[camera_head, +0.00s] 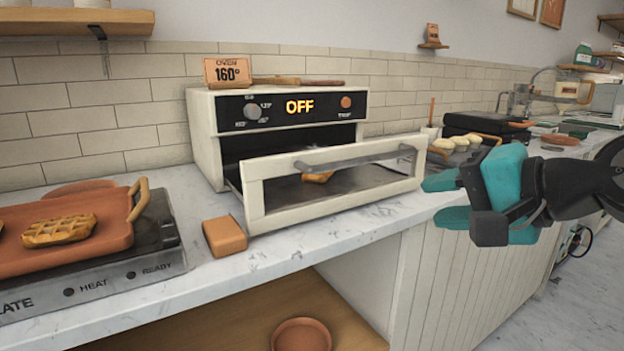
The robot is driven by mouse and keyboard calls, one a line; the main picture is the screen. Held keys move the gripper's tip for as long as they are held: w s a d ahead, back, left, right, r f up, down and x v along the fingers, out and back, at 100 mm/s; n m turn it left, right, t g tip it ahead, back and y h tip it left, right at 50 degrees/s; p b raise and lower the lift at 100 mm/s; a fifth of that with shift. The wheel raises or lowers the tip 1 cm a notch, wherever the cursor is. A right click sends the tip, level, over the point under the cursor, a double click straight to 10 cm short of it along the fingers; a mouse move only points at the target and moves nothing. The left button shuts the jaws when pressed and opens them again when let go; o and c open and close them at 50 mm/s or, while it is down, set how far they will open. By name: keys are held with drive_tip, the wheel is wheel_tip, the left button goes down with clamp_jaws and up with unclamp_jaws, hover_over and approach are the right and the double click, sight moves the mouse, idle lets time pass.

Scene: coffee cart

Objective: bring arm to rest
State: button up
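My gripper (432,200) is at the right of the view, with teal fingers pointing left. Its two fingers are apart with a gap between them, and nothing shows in the gap. It is in front of the counter edge, to the right of the oven door. My black wrist (575,187) runs off the right edge of the view. The white oven (203,135) stands on the counter with its door (335,188) pulled open. Its panel reads OFF. A small golden-brown pastry (317,177) shows inside, behind the door.
A hot plate (125,270) with an orange tray (110,236) and a waffle (60,230) is at left. A brown block (225,236) sits by the oven. A black appliance (478,124) and pale buns (444,144) are behind my gripper. Open floor (575,310) lies at lower right.

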drive_tip(key=s+a+f+n+g+h+p, duration=0.1)
drive_tip(key=s+a+f+n+g+h, duration=0.1)
drive_tip(key=s+f+n+g, duration=0.45)
drive_tip(key=s+a+f+n+g+h, duration=0.25)
drive_tip(key=s+n+g, duration=0.25)
drive_tip(key=s+n, duration=0.35)
wheel_tip(320, 180, up, 17)
drive_tip(key=p, duration=1.7)
drive_tip(key=shift+w+d+t+y+p, duration=0.15)
drive_tip(key=shift+w+t+y+p, duration=0.2)
drive_tip(key=shift+y, duration=0.1)
